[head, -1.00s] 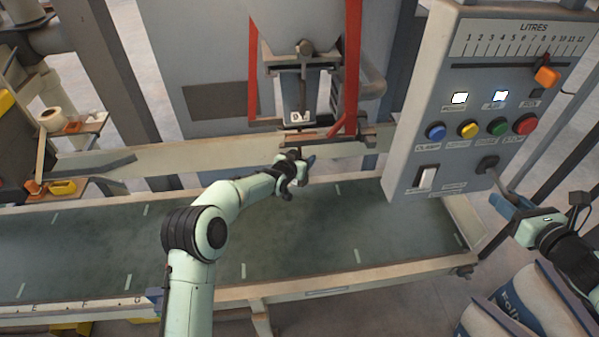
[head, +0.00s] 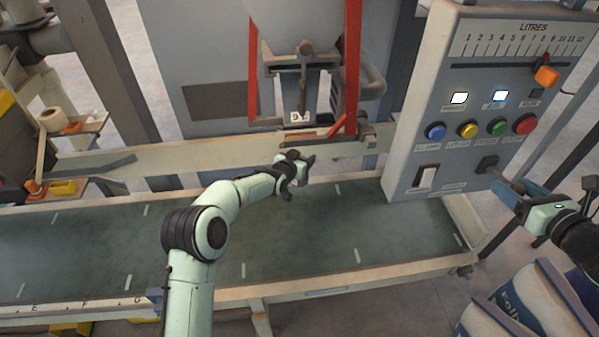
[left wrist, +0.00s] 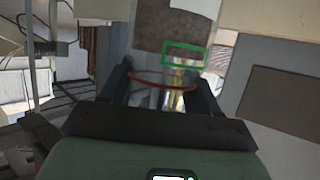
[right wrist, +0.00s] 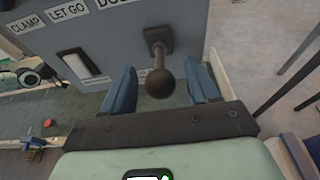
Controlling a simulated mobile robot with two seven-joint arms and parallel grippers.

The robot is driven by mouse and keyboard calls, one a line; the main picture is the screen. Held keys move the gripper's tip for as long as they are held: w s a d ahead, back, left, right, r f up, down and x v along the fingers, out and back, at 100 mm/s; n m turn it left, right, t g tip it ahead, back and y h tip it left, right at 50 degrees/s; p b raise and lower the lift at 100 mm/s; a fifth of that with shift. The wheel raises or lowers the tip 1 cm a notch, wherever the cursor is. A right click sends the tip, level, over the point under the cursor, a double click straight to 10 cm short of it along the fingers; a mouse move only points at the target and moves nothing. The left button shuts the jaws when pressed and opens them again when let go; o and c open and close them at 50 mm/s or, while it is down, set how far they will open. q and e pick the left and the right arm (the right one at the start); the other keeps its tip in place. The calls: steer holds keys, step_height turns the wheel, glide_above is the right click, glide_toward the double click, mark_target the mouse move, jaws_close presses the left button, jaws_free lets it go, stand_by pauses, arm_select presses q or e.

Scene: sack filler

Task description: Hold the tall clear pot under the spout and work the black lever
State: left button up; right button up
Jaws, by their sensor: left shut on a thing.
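The clear pot (left wrist: 165,98) shows in the left wrist view as a see-through body with a reddish rim, between the two dark fingers. My left gripper (head: 300,167) is shut on it, below and in front of the spout (head: 303,100). In the head view I cannot make out the pot. The black lever (head: 487,164) sticks out from the lower right of the control panel. In the right wrist view its round knob (right wrist: 160,83) lies between the blue fingers of my right gripper (right wrist: 162,92), with gaps on both sides. That gripper is open.
The grey control panel (head: 440,110) carries coloured buttons, a white switch (head: 425,177) and an orange slider (head: 547,75). A green conveyor belt (head: 320,240) runs below my left arm. Filled sacks (head: 530,285) stand at the lower right.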

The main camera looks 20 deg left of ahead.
steer(key=v, duration=0.9)
steer(key=shift+s+f, duration=0.2)
steer(key=shift+f, duration=0.15)
steer(key=shift+d+f, duration=0.1)
arm_select(q)
steer(key=shift+s+f, duration=0.1)
steer(key=shift+s, duration=0.05)
steer(key=shift+s+a+f+b, duration=0.1)
steer(key=shift+s+b, duration=0.55)
steer(key=shift+b, duration=0.4)
steer(key=shift+s+a+b, duration=0.1)
steer(key=shift+s+b, duration=0.55)
steer(key=s+a+b, duration=0.1)
steer(key=s+b, duration=0.6)
steer(key=s, duration=0.4)
steer(key=shift+s+r, duration=0.2)
steer(key=shift+s, duration=0.05)
arm_select(e)
step_height(320, 180, down, 12)
steer(key=shift+s, duration=0.3)
